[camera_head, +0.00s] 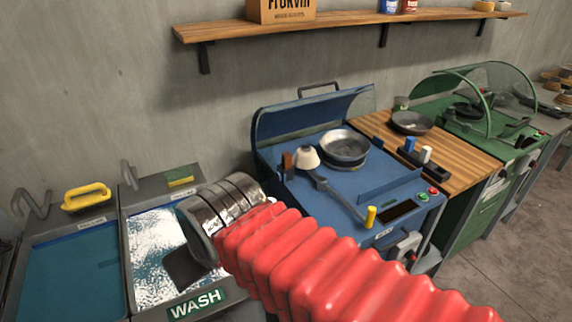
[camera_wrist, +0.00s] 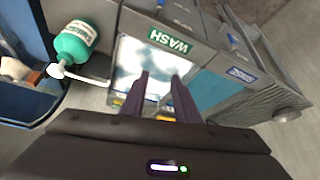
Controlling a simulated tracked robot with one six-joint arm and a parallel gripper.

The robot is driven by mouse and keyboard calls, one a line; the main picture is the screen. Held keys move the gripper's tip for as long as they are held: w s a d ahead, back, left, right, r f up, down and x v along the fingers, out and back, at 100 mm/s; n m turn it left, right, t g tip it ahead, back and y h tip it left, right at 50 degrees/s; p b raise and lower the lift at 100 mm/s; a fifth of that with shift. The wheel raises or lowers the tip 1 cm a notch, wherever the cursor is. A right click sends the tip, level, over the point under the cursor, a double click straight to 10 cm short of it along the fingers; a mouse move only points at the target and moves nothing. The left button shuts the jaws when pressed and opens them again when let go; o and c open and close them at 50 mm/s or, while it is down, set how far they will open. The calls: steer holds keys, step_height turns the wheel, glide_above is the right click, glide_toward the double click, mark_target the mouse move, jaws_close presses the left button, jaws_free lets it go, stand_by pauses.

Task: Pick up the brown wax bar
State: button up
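A small brown block (camera_head: 287,160), which looks like the brown wax bar, stands at the left side of the blue machine's top, beside a white knob-like piece (camera_head: 307,157). Behind the gap is the bright wash basin. In the head view my red, ribbed arm reaches left and its end hangs over the wash basin (camera_head: 150,226), well left of the brown block.
The blue machine (camera_head: 375,181) also holds a metal bowl (camera_head: 344,147) and an arm with a yellow handle (camera_head: 370,216). Blue and white bars (camera_head: 426,155) stand on the wooden counter (camera_head: 460,150). A green bottle (camera_wrist: 75,43) shows in the wrist view. A shelf (camera_head: 340,25) hangs above.

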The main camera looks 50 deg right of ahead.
steer(key=w+d+m+t+h, duration=0.1)
steer(key=w+d+h, duration=0.1)
steer(key=w+d, duration=0.5)
steer(key=w+d+m+t+h, duration=0.1)
steer(key=w+d+h, duration=0.15)
steer(key=d, duration=0.95)
steer(key=w+d+m+t+h, duration=0.1)
steer(key=w+d+t, duration=0.1)
steer(key=w+d, duration=0.55)
steer(key=t+y, duration=0.1)
steer(key=t, duration=0.2)
glide_toward(288, 158)
steer(key=s, duration=0.2)
steer(key=shift+w+a+r+m, duration=0.1)
steer(key=shift+a+r+m, duration=0.05)
steer(key=shift+r+m, duration=0.2)
steer(key=shift+x, duration=4.35)
steer(key=shift+a, duration=0.1)
